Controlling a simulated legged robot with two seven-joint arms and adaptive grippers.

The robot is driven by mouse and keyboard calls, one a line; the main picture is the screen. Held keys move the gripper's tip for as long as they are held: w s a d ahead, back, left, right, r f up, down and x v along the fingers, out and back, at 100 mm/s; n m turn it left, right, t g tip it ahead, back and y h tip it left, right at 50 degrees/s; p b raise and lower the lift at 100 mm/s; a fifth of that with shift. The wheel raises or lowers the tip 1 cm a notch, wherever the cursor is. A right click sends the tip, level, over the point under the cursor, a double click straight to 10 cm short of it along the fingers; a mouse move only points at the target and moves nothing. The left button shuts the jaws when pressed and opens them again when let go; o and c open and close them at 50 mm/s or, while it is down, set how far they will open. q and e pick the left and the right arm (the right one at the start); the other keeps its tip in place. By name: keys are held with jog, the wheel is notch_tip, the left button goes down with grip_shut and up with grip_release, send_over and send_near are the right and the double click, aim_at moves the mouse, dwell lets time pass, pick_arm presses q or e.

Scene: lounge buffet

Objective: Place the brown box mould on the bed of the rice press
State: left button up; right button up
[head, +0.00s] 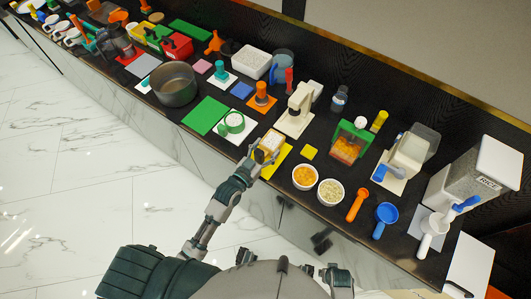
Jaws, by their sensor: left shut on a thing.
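The brown box mould (271,139) is a small tan box with a pale, whitish top. My left gripper (266,156) is shut on its near side, over or at the edge of a yellow mat (284,159); I cannot tell whether the box is lifted. The rice press appears to be the cream machine (298,100) on a white mat, just behind and right of the box. Its bed (291,122) is partly in view and looks bare.
A green mat (205,115) and a green ring on white (233,122) lie left of the box. Bowls of orange (305,177) and pale food (331,191) stand to the right.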

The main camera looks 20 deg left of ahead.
pick_arm(q)
notch_tip(320, 180, down, 2)
jog(key=shift+s+f, duration=0.1)
jog(key=shift+f+p, duration=0.2)
jog(key=shift+p, duration=0.1)
jog(key=shift+a, duration=0.1)
jog(key=shift+f, duration=0.2)
jog(key=o, duration=1.3)
jog(key=shift+c, duration=0.2)
jog(key=shift+f, duration=0.1)
